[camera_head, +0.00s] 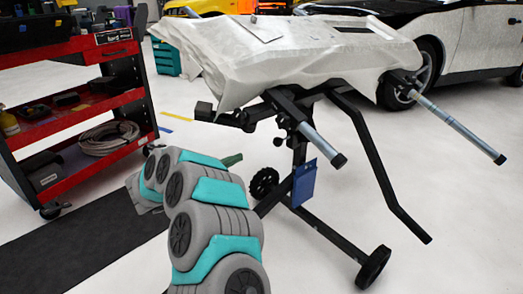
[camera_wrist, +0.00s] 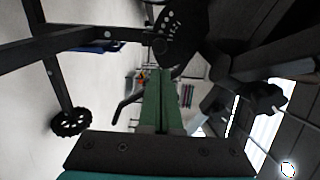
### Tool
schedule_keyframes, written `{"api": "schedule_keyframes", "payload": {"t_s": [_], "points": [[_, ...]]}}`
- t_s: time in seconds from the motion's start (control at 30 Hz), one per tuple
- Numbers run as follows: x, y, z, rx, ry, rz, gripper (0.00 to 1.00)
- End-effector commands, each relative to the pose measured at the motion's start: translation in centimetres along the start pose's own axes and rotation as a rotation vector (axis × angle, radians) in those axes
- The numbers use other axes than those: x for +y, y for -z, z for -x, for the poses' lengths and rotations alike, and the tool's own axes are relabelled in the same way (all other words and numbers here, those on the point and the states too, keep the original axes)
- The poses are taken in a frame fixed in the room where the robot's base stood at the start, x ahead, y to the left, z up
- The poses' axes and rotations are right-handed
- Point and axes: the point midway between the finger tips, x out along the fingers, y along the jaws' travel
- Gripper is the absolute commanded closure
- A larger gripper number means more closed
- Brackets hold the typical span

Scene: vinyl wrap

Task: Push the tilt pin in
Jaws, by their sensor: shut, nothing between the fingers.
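My gripper (camera_wrist: 160,100) has its green fingers shut together with nothing between them. In the head view the green tip of my gripper (camera_head: 232,160) is left of the black stand (camera_head: 298,150), below the covered panel. In the wrist view a dark round plate with several holes (camera_wrist: 182,28) is just beyond the fingertips. A small dark round end (camera_wrist: 160,46) shows at its left edge, close to the fingertips; I cannot tell whether it is the tilt pin or whether the fingers touch it. No tilt pin is clear in the head view.
A panel under white wrap (camera_head: 300,60) rests on the stand. Two silver bars (camera_head: 320,142) (camera_head: 455,122) stick out towards the front right. A red tool cart (camera_head: 75,125) is at left, a car (camera_head: 460,40) at back right. Floor around the stand's right is clear.

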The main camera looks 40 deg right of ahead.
Motion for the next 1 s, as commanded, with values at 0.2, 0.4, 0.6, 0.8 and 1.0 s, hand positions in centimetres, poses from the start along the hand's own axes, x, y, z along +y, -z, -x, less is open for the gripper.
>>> {"api": "schedule_keyframes", "payload": {"t_s": [0.2, 0.4, 0.6, 0.8, 1.0], "points": [[0.1, 0.3, -1.9, 0.011, 0.004, 0.0, 1.0], [0.1, 0.3, -5.5, 0.011, 0.004, 0.001, 1.0], [0.1, 0.3, -9.4, 0.01, 0.003, 0.001, 1.0], [0.1, 0.3, -12.4, 0.008, 0.004, 0.001, 1.0], [0.1, 0.2, -13.8, 0.006, 0.002, 0.0, 1.0]]}}
